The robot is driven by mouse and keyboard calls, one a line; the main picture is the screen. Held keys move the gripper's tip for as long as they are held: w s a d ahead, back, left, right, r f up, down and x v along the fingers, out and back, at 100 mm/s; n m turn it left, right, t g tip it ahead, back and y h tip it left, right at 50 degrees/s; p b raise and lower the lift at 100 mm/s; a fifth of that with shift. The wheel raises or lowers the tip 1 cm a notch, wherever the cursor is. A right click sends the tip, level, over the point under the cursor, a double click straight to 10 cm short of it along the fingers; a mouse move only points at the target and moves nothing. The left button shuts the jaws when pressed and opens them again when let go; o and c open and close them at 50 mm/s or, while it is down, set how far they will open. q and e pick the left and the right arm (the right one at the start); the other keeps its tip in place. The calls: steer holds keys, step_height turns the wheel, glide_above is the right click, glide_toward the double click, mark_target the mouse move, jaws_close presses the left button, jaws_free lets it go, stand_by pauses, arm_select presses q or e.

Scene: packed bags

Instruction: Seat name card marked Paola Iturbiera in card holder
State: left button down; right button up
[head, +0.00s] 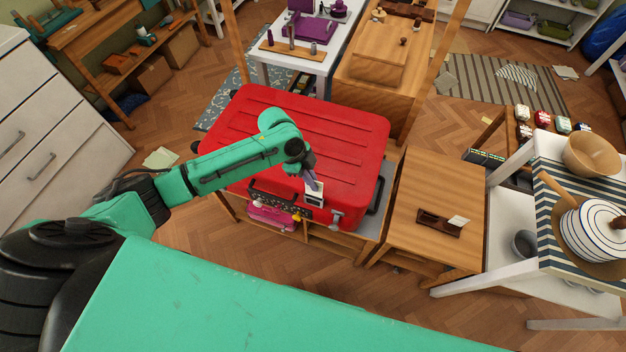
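A red suitcase (345,130) lies on a low wooden stand. On its front edge is a small pale and dark framed piece (315,198), which looks like the card holder; any writing is too small to read. My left gripper (314,185) points down right at this piece, and its fingertips overlap it in the view. I cannot tell whether the fingers are open or hold a card. A small white card (459,220) leans at the right end of a dark wooden tray (432,227) on the wooden table to the right; no name is legible. My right gripper is out of view.
A silver latch (336,218) and dark handle sit on the suitcase front. The wooden table (440,180) is mostly bare. A white table with a striped cloth, wooden bowl (590,154) and striped pot (597,232) stands at the right.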

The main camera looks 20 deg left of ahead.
mark_target(316, 196)
arm_select(q)
steer(key=shift+f+b, duration=1.75)
steer(key=shift+f, duration=0.9)
steer(key=shift+r, duration=0.1)
steer(key=shift+r+p, duration=2.3)
steer(key=shift+p, duration=0.15)
steer(key=shift+p, duration=0.4)
steer(key=shift+f+b, duration=1.85)
steer(key=shift+f, duration=0.55)
